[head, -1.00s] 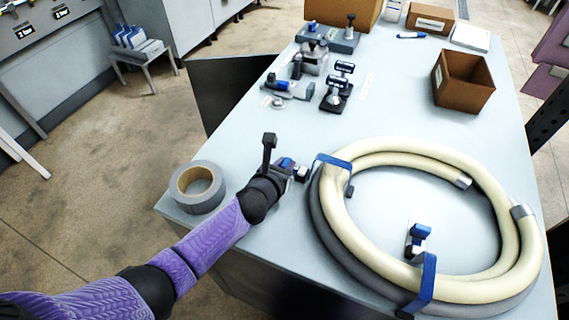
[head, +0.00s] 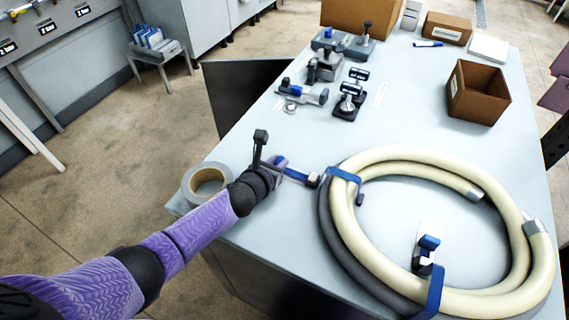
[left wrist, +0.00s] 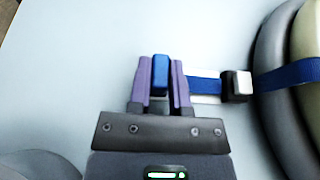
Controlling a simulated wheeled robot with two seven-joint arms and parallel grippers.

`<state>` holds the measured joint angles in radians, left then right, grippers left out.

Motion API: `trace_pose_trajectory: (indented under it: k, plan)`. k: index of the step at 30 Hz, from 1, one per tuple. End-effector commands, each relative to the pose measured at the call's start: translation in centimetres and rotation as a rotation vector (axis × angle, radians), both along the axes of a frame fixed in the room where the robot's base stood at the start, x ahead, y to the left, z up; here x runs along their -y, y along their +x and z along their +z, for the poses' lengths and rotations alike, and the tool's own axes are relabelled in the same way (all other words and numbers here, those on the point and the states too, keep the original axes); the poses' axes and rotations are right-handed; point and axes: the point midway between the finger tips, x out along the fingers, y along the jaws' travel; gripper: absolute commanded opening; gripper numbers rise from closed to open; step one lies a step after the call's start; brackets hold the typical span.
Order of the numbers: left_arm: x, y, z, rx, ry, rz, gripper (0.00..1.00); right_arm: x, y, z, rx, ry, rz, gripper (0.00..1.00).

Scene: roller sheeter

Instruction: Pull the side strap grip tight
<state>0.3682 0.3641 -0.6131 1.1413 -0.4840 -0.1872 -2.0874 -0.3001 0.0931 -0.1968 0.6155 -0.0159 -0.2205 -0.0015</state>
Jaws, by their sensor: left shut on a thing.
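A coiled cream and grey hose (head: 345,215) lies on the table, with a blue strap (head: 342,174) around its left side and a second blue strap (head: 435,290) around its near side. My left gripper (head: 277,166) is left of the coil, shut on the blue grip of the side strap (left wrist: 160,75). A blue length of strap (left wrist: 205,85) runs straight from the grip to a dark and silver buckle (left wrist: 237,86) beside the hose. The near strap has its own blue grip (head: 428,243) standing inside the coil. My right gripper is not in view.
A grey tape roll (head: 206,182) lies at the table's left edge, close to my left forearm. Clamp-like tools (head: 350,95) and an open brown box (head: 478,92) stand farther back. The table (head: 410,120) between them and the coil is clear.

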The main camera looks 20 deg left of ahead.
Motion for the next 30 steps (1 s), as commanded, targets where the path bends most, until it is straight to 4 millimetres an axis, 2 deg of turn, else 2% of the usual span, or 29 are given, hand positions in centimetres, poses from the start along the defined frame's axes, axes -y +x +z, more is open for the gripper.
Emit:
trace_pose_trajectory:
  k: [3,4,6,13,16,23,27,30]
  plan:
    - [-0.1,-0.1,-0.2,-0.004,0.003,0.002,0.00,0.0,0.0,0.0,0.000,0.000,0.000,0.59]
    - [-0.1,-0.1,-0.1,-0.003,0.003,0.003,0.26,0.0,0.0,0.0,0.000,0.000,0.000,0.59]
    - [-0.1,-0.1,-0.1,-0.004,0.003,0.002,0.38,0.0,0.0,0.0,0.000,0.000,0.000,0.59]
    - [-0.1,-0.1,0.0,-0.002,0.002,0.001,0.38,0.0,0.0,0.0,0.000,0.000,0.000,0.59]
    - [-0.2,-0.8,0.4,-0.001,0.004,0.001,0.38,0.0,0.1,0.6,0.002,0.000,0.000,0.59]
    - [-1.0,-5.0,2.4,-0.002,0.004,0.000,0.38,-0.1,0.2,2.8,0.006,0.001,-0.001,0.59]
    - [-1.5,-7.5,3.3,-0.004,0.002,0.001,0.38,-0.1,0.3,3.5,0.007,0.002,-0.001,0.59]
    - [-1.8,-8.6,3.6,-0.002,0.004,0.002,0.38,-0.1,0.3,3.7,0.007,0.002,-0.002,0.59]
